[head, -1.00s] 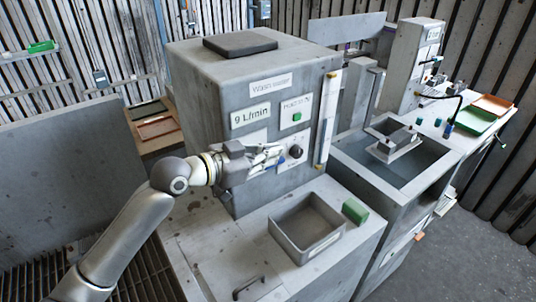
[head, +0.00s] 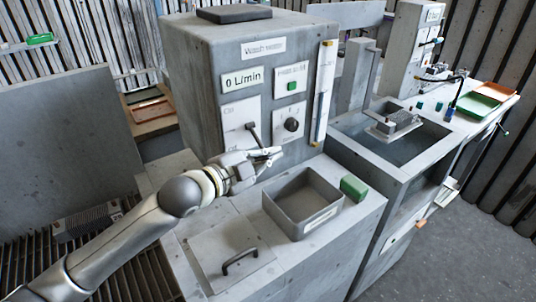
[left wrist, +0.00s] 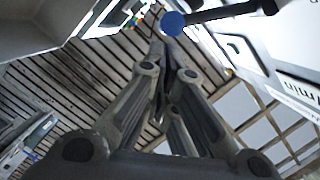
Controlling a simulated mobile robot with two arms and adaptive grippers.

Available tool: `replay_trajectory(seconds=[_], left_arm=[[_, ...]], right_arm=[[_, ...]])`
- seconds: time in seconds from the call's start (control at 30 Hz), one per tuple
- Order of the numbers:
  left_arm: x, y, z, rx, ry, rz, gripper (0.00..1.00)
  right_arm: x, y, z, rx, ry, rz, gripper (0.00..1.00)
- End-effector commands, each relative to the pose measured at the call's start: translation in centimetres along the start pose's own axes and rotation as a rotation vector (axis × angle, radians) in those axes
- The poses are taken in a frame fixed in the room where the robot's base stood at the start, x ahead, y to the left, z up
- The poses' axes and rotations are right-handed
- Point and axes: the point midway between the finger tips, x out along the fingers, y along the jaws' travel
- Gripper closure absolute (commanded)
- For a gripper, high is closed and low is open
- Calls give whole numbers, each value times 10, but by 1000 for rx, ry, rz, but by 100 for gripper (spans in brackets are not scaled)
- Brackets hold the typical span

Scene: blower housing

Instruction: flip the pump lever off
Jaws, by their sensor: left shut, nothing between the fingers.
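The pump lever (head: 254,136) is a dark rod on a pale plate on the front of the grey cabinet, and it points downward. In the left wrist view the dark rod (left wrist: 228,12) ends in a round blue knob (left wrist: 172,23), just beyond my fingertips. My left gripper (head: 276,155) is shut and empty, below and in front of the lever plate; its closed fingers (left wrist: 163,50) also show in the wrist view. In the head view the lever's lower end is close to the gripper; I cannot tell whether they touch. The flow display (head: 242,79) reads 0 L/min.
A dark round knob (head: 291,125) and a green button (head: 292,86) sit right of the lever. An open grey bin (head: 304,203) and a green block (head: 353,188) stand on the ledge below. A lid with a dark handle (head: 240,262) lies in front.

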Motion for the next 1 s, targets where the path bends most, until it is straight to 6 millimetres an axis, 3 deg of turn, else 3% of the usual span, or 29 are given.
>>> replay_trajectory(seconds=[0.77,1.0], left_arm=[[1,5,6,70,0,-18,100],[1,-5,-3,70,-1,-18,100]], right_arm=[[6,-2,0,0,1,-2,60],[-9,-5,-4,2,5,-6,60]])
